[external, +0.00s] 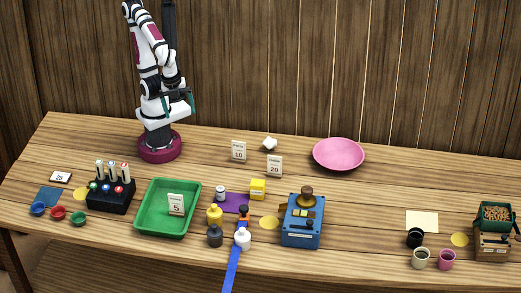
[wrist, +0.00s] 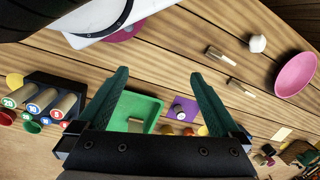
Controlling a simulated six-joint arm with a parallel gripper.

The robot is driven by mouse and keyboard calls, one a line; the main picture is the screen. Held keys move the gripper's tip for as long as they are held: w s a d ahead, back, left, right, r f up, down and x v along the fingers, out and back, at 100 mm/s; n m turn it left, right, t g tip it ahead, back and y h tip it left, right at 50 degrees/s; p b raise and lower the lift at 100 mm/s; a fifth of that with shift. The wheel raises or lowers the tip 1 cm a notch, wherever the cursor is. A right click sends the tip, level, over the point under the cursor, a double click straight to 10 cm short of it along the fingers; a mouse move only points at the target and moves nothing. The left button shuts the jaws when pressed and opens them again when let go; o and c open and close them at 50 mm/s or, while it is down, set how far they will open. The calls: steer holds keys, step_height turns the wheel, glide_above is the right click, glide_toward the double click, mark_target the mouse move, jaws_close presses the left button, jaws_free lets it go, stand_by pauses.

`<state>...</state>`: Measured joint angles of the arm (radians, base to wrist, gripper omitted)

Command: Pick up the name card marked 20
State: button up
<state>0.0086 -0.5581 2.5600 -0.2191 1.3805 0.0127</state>
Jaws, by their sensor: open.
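The name card marked 20 (external: 274,165) stands upright on the table, left of the pink bowl and right of the card marked 10 (external: 238,151). In the wrist view two cards show nearly from above with unreadable faces; by position the lower one (wrist: 240,87) is the 20 card. My gripper (external: 178,101) is high above the table near my base, to the left of the 20 card and well apart from it. Its green fingers are spread and empty in the wrist view (wrist: 158,74).
A white lump (external: 269,143) sits behind the 20 card, and the pink bowl (external: 338,153) is to its right. A green tray (external: 150,222) holds a card marked 5 (external: 176,204).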

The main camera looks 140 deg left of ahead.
steer(key=w+r+g+h, duration=0.2)
steer(key=w+h, duration=0.2)
steer(key=w, duration=0.3)
steer(key=m+t+h, duration=0.3)
steer(key=t+h, duration=0.3)
steer(key=h, duration=0.2)
glide_above(275, 158)
steer(key=s+d, duration=0.1)
steer(key=s, duration=0.4)
step_height(275, 158, down, 8)
steer(key=s+a+f+m+t, duration=0.1)
steer(key=s+a+f+t, duration=0.3)
steer(key=a, duration=0.5)
steer(key=shift+t, duration=0.6)
steer(key=x, duration=0.5)
steer(key=f+x, duration=0.1)
steer(key=x, duration=0.4)
steer(key=a+x, duration=0.1)
steer(key=x, duration=0.4)
steer(key=shift+w+d+f, duration=0.1)
steer(key=shift+w+f, duration=0.2)
steer(key=shift+w, duration=0.15)
steer(key=shift+w+d+f, duration=0.1)
steer(key=shift+w+d, duration=0.1)
jaws_close()
